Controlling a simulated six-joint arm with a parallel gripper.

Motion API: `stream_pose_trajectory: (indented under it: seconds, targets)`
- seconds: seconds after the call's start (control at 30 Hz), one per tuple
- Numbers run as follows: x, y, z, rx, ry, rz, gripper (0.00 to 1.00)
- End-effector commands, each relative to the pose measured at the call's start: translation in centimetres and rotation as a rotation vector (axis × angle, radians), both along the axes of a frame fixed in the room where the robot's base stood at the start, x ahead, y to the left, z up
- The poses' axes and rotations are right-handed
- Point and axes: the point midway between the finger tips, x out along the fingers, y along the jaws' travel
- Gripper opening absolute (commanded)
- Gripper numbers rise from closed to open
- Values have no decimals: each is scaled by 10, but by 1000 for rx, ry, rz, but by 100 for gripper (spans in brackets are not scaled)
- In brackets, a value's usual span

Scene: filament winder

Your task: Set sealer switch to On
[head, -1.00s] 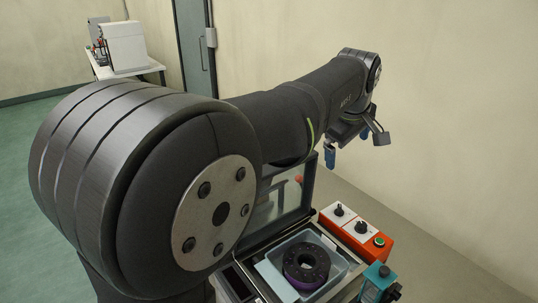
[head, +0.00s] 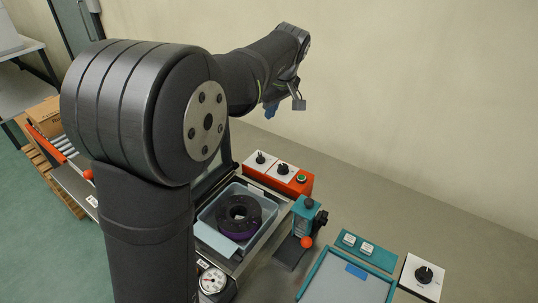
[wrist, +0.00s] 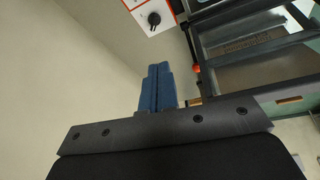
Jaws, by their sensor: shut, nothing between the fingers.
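An orange control box (head: 291,186) stands behind the open machine in the head view. It carries two black rotary knobs on white plates, a left knob (head: 260,157) and a right knob (head: 283,169), plus a green button (head: 301,178). Another black knob (head: 424,275) sits on a separate white plate at the lower right. The labels are too small to read, so I cannot tell which is the sealer switch. My gripper (head: 270,110) hangs above and behind the orange box, its blue fingers together and empty. In the wrist view my gripper (wrist: 158,72) points toward one knob (wrist: 154,18), well apart from it.
A black spool (head: 238,217) lies in a pale blue tray (head: 206,215) in the open machine, whose raised lid is partly hidden by my arm. A teal device (head: 305,216) with an orange ball stands right of it. A teal-framed panel (head: 318,266) and round gauge (head: 212,280) are nearer.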

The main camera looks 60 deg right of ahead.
Motion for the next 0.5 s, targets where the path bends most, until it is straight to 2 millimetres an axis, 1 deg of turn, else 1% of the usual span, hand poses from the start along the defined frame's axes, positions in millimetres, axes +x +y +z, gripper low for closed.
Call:
stream_pose_trajectory:
  seconds: [0.03,0.3,0.4,0.5]
  targets:
    - [-5,-12,-15,43,-26,-34,0]
    - [-26,-57,-82,246,-183,-203,0]
    - [-35,-71,-103,307,-236,-257,0]
    - [-43,-80,-120,356,-279,-299,0]
